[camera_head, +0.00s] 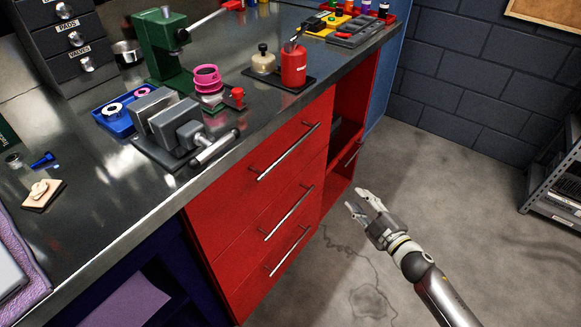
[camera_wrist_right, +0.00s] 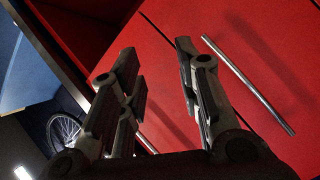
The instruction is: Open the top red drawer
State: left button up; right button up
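The top red drawer (camera_head: 262,163) is in the red cabinet under the metal bench in the head view. It looks closed, with a slanted silver bar handle (camera_head: 288,151). Two more red drawers with bar handles sit below it. My right gripper (camera_head: 359,201) is open and empty, over the floor to the right of the drawers, apart from every handle. In the right wrist view its fingers (camera_wrist_right: 160,75) are spread before the red drawer fronts. A silver bar handle (camera_wrist_right: 250,75) shows to the right of the fingers, and another is partly hidden behind them. My left gripper is not in view.
The bench top (camera_head: 92,200) carries a vise (camera_head: 172,128), a green press (camera_head: 160,45), a red bottle (camera_head: 293,64) and small parts. An open red shelf compartment (camera_head: 352,100) is right of the drawers. A metal rack (camera_head: 553,190) stands far right. The floor between is clear.

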jog(key=a+r+n+y+b, duration=0.3)
jog(key=a+r+n+y, duration=0.25)
jog(key=r, duration=0.25)
jog(key=n+g+y+b, duration=0.3)
jog(key=n+y, duration=0.1)
jog(key=n, duration=0.4)
send_near(290, 149)
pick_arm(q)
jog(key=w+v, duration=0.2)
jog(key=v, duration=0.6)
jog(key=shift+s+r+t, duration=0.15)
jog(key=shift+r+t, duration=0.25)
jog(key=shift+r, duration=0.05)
pick_arm(e)
jog(key=shift+m, duration=0.25)
jog(key=shift+w+f+x, duration=0.1)
jog(key=shift+f+x, duration=0.05)
jog(key=shift+x, duration=2.4)
jog(key=shift+w+f+x, duration=0.15)
jog(key=shift+x, duration=2.4)
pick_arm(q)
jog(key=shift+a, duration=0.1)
pick_arm(e)
jog(key=shift+d, duration=0.1)
grip_shut()
